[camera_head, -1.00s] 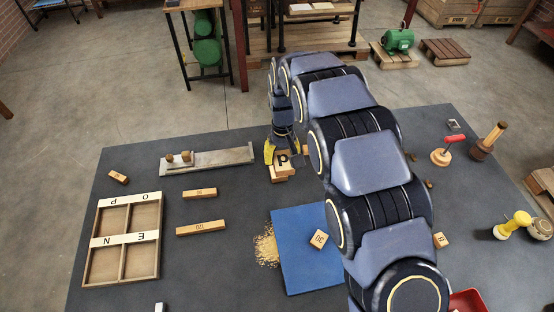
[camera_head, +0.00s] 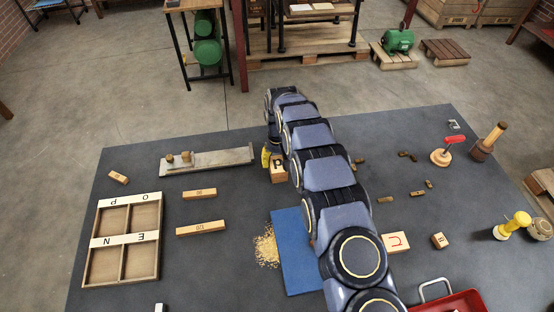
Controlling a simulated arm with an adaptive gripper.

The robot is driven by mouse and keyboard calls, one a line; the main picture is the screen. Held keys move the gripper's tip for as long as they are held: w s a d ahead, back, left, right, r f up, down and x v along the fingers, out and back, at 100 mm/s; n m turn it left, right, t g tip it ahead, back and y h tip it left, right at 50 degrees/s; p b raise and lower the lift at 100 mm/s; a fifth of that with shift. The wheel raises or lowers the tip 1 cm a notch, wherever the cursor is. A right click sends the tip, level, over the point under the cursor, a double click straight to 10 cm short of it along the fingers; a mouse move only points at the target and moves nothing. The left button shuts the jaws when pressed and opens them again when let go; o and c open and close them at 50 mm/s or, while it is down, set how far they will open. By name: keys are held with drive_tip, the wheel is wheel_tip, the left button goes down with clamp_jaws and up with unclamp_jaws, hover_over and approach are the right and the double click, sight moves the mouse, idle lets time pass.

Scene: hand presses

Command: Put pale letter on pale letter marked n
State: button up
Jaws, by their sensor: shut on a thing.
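A pale letter block (camera_head: 279,162) with a dark mark like "d" is at the far middle of the table, partly behind my arm. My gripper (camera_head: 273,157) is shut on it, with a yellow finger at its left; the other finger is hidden. Pale wood shows below the marked face, but I cannot tell whether it is a second block beneath. Another pale block (camera_head: 396,242) with a red mark lies right of my arm; its letter is hard to read from here.
A wooden tray (camera_head: 159,240) with lettered strips is at left, near two long pale blocks. A grey metal bar (camera_head: 207,160) lies left of my gripper. A blue mat (camera_head: 292,270) is partly under my arm. Stamps and a red tray (camera_head: 470,300) are at right.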

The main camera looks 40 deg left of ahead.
drive_tip(key=shift+f, duration=0.15)
drive_tip(key=o, duration=1.1)
drive_tip(key=shift+c, duration=0.2)
